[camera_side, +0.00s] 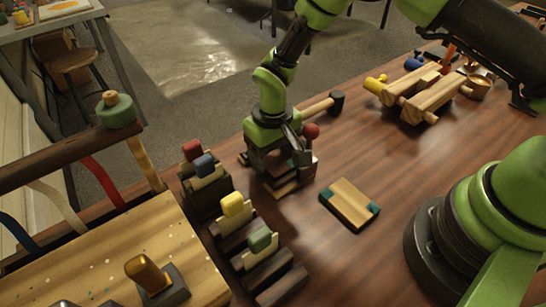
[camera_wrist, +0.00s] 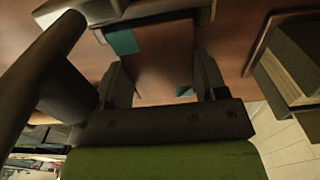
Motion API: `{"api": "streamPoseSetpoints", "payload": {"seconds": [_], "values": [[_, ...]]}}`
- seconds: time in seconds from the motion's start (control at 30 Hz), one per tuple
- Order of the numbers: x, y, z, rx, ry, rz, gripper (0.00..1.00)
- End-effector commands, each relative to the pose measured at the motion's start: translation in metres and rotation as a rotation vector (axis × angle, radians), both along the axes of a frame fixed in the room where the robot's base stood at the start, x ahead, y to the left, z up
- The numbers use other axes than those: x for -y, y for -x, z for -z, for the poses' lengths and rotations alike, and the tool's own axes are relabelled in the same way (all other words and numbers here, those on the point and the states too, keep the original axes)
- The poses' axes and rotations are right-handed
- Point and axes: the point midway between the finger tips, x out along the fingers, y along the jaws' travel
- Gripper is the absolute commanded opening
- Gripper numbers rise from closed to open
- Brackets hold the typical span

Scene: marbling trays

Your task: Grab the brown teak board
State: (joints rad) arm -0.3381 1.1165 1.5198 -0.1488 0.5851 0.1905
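A reddish-brown board with teal corners (camera_wrist: 160,62) lies below my gripper in the wrist view; I take it as the teak board. In the side view it is mostly hidden under my gripper (camera_side: 281,166), at a low dark stack. In the wrist view my gripper (camera_wrist: 163,78) has its two fingers well apart, one near each side of the board. I cannot tell whether they touch it. A second, lighter board with teal corners (camera_side: 350,204) lies flat on the table to the right of my gripper.
A rack (camera_side: 235,222) of slotted blocks with coloured pieces stands to the left. A mallet (camera_side: 325,104) and a red knob (camera_side: 311,131) are close to my gripper. Wooden pieces (camera_side: 420,92) lie at the back right. The table is clear around the lighter board.

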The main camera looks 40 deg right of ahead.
Motion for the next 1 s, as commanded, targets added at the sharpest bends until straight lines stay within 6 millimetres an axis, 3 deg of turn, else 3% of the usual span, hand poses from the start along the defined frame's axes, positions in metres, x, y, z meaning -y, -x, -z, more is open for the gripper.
{"api": "streamPoseSetpoints", "payload": {"seconds": [0.1, 0.37, 0.53, 0.97, 1.0], "values": [[0.000, 0.000, 0.000, 0.000, 0.000, 0.000, 0.38], [0.000, 0.000, -0.002, 0.000, 0.000, 0.000, 0.38], [0.000, 0.000, -0.013, 0.002, 0.000, -0.001, 0.38], [-0.030, -0.027, -0.012, 0.002, 0.000, -0.002, 0.38], [-0.031, -0.029, -0.019, 0.003, -0.001, -0.001, 0.38]]}}
